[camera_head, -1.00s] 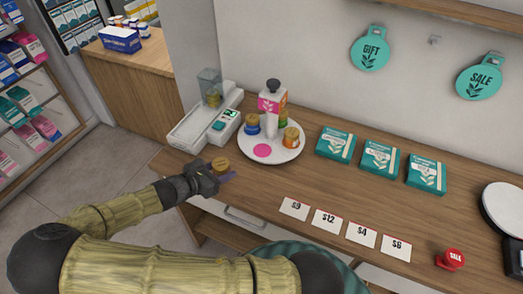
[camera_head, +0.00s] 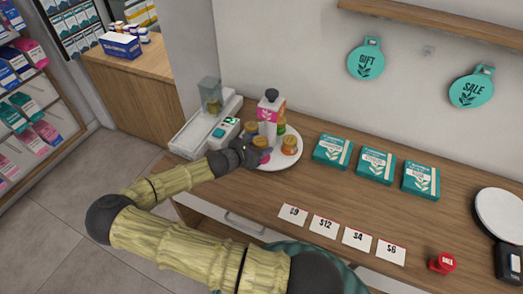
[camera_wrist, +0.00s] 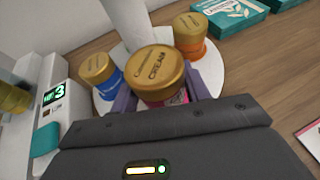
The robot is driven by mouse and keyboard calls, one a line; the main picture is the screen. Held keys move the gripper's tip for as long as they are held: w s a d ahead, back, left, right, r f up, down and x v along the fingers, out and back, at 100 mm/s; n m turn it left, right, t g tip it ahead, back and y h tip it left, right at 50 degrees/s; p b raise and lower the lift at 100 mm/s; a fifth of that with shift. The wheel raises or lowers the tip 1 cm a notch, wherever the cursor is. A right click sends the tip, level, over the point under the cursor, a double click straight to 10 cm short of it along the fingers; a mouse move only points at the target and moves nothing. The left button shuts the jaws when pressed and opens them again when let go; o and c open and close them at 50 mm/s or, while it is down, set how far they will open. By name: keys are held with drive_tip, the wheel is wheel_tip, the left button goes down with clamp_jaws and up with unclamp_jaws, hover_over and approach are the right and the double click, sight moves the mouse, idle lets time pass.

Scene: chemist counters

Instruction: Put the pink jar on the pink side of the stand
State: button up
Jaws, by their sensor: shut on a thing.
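The pink jar (camera_wrist: 158,78) has a gold lid marked CREAM and a pink body, and sits between the fingers of my gripper (camera_wrist: 160,95). My gripper (camera_head: 252,148) is shut on it over the front of the round white stand (camera_head: 285,165). A pink disc marks the stand's front, now mostly hidden by my gripper and the jar. I cannot tell whether the jar touches the stand. A blue jar (camera_wrist: 98,74) stands left on the stand, an orange jar (camera_wrist: 190,36) right.
Teal boxes (camera_head: 375,166) and price cards (camera_head: 325,224) lie to the right.

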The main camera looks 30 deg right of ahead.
drive_tip(key=shift+d, duration=0.3)
drive_tip(key=shift+f+p, duration=0.5)
drive_tip(key=shift+f, duration=1.2)
drive_tip(key=o, duration=1)
drive_tip(key=b+v, duration=0.2)
drive_tip(key=v, duration=1)
drive_tip(key=shift+b, duration=0.3)
drive_tip(key=shift+f, duration=0.1)
